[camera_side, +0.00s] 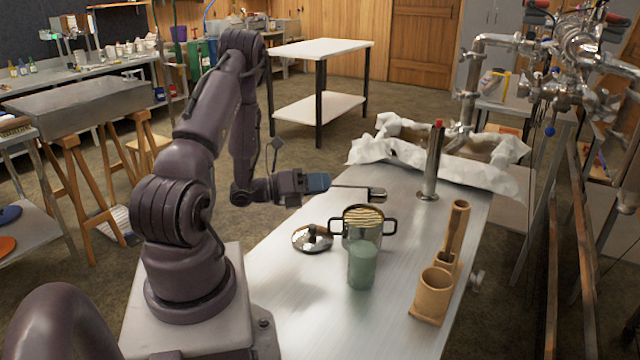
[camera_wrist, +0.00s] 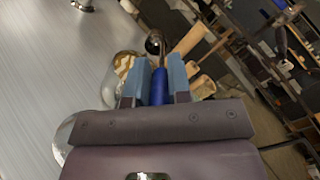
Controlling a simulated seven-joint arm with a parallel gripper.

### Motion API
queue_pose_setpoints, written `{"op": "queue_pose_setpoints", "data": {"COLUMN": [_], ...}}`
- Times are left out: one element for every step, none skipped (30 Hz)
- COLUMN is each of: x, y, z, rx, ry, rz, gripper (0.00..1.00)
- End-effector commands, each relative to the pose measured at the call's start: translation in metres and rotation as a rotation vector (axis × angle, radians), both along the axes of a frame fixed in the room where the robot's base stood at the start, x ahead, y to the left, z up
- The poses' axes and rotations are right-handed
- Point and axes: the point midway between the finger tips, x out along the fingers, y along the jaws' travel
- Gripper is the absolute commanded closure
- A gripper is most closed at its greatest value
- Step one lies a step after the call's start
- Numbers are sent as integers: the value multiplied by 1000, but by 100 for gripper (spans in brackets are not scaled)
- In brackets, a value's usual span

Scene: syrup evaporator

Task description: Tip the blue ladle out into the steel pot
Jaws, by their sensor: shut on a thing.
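My gripper (camera_side: 322,183), with light blue fingers, is shut on the dark blue handle of the blue ladle (camera_wrist: 158,88). In the side view the ladle's metal end (camera_side: 376,194) points right, held roughly level and a little above the steel pot in the picture. Its bowl (camera_wrist: 154,43) looks small and dark in the wrist view; its contents cannot be made out. The steel pot (camera_side: 347,229) stands open on the table, with a handle on each side and tan stripes showing at its mouth. The gripper is clear of the pot.
A green cup (camera_side: 362,266) stands just in front of the pot. A shiny lid (camera_side: 313,238) lies left of it. A wooden holder (camera_side: 432,290) is at the right, and a tall steel cylinder (camera_side: 431,165) behind. Crumpled white paper (camera_side: 470,172) covers the table's far end.

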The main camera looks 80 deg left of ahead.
Motion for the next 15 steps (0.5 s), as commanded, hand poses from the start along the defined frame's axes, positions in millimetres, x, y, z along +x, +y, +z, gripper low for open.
{"op": "queue_pose_setpoints", "data": {"x": [0, 0, 0, 0, 0, 0, 0, 0, 0, 0, 1, 1, 2, 3, 4], "y": [0, 0, 0, 0, 0, 0, 0, 0, 0, 0, 0, 0, 0, 0, 0], "z": [0, 0, 0, 0, 0, 0, 0, 0, 1, 1, 2, 3, 4, 5, 8], "rx": [0, 0, 0, 0, 0, 0, 0, 0, 1, 1, 2, 5, 6, 10, 14], "ry": [0, 0, 0, 0, 0, -2, -4, -3, -1, 1, 6, 13, 22, 32, 49], "rz": [0, 0, 0, 0, 0, 1, 2, 1, 1, 1, 1, 1, 1, 0, 0], "gripper": [97, 97, 97, 97, 97, 97, 97, 97, 97, 97, 97, 97, 97, 97, 97]}}
